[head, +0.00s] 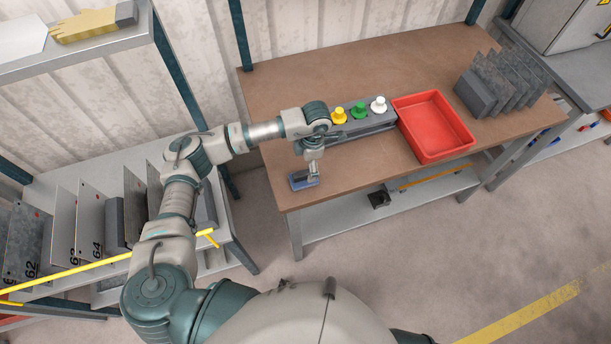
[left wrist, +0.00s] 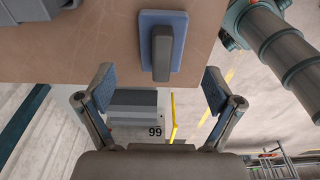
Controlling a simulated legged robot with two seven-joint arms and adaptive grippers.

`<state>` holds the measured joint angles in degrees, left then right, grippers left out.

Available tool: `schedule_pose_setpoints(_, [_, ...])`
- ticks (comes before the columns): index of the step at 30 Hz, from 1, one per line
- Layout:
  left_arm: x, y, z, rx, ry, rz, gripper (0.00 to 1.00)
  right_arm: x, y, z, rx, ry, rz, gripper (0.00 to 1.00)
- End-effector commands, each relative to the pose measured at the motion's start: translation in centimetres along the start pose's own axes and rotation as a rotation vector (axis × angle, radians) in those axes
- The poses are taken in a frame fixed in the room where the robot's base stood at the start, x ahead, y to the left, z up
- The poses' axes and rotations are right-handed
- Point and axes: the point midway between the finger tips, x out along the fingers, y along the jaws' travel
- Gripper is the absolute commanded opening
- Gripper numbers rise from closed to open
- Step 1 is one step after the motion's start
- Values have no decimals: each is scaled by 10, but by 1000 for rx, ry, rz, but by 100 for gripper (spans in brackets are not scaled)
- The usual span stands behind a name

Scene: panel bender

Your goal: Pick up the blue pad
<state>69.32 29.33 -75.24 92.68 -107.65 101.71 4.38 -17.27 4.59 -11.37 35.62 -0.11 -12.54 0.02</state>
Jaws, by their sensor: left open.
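The blue pad (head: 304,182) lies on the brown workbench (head: 365,75) at its near left corner. In the left wrist view the blue pad (left wrist: 178,22) is a flat blue plate with a grey upright handle (left wrist: 162,52) on it, close to the table edge. My left gripper (head: 313,161) is just above the pad in the head view. In the left wrist view my left gripper (left wrist: 158,90) is open and empty, its two fingers wide apart, with the pad and handle ahead of them and apart from both. My right gripper does not show.
A grey box with yellow, green and white knobs (head: 359,110) stands behind the pad. A red tray (head: 433,125) and dark grey plates in a rack (head: 500,82) are farther right. A shelf of numbered panels (head: 90,222) stands at left.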

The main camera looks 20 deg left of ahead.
Motion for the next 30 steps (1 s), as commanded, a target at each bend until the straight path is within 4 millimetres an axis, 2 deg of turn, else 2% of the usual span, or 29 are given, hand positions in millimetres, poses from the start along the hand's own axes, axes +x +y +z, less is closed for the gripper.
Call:
schedule_pose_setpoints(7, [20, -1, -1, 0, 0, -2, 92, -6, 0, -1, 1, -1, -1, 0])
schedule_pose_setpoints(15, [59, -5, 2, 0, -1, -1, 92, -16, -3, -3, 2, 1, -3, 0])
schedule_pose_setpoints(23, [65, -5, 2, 1, -1, -1, 92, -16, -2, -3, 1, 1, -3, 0])
schedule_pose_setpoints(24, [65, -5, 2, 1, -2, -1, 89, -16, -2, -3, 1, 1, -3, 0])
schedule_pose_setpoints(26, [65, -4, 2, 1, -2, -1, 74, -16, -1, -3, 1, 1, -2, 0])
schedule_pose_setpoints(30, [65, -4, 2, 1, -2, -1, 39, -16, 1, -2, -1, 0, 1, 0])
